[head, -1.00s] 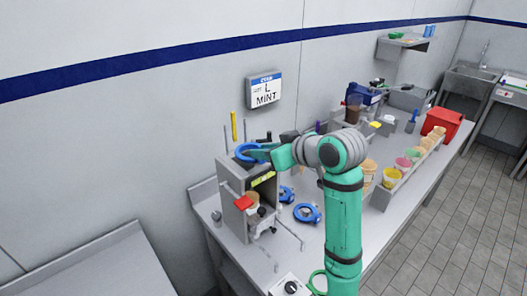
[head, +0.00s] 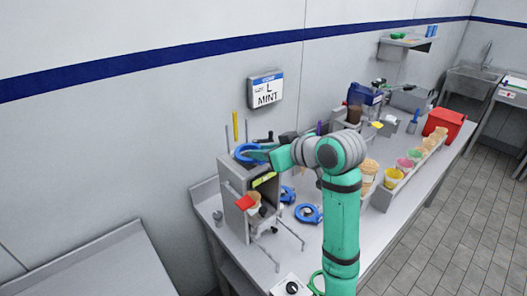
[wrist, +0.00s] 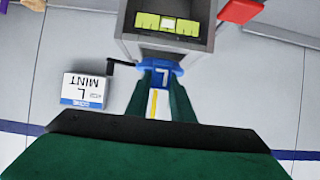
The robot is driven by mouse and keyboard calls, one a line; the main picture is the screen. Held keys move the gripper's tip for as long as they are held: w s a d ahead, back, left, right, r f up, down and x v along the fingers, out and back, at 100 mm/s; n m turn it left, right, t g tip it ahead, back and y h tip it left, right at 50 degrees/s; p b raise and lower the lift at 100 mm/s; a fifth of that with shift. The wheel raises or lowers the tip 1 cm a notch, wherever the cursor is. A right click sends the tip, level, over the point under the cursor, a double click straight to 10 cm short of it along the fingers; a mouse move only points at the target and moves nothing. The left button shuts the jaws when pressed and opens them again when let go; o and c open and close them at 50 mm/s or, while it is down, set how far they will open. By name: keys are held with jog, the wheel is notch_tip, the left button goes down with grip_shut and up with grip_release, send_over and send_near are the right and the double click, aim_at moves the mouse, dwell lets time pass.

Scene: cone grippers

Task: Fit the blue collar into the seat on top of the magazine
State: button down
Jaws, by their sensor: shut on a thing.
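The blue collar (head: 243,154) is a ring at the top of the grey magazine (head: 236,197). My gripper (head: 262,153) reaches in from the right and is shut on the collar's tab. In the wrist view, the dark green fingers (wrist: 163,100) flank the blue tab, marked with an L (wrist: 163,77), just by the edge of the grey magazine (wrist: 128,45). The seat is hidden under the collar and fingers, so I cannot tell whether the collar is fully down in it.
Two other blue collars lie on the bench, one by the magazine (head: 287,194) and one farther right (head: 308,214). A red flap (head: 244,203) and a cone (head: 254,200) are at the magazine's front. A yellow rod (head: 235,126) stands behind. A MINT sign (head: 266,92) hangs on the wall.

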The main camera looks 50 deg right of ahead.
jog(key=shift+f, duration=1)
jog(key=c, duration=1.5)
grip_release()
jog(key=shift+o, duration=0.2)
jog(key=v, duration=1)
jog(key=shift+s+r, duration=0.2)
jog(key=shift+s, duration=0.15)
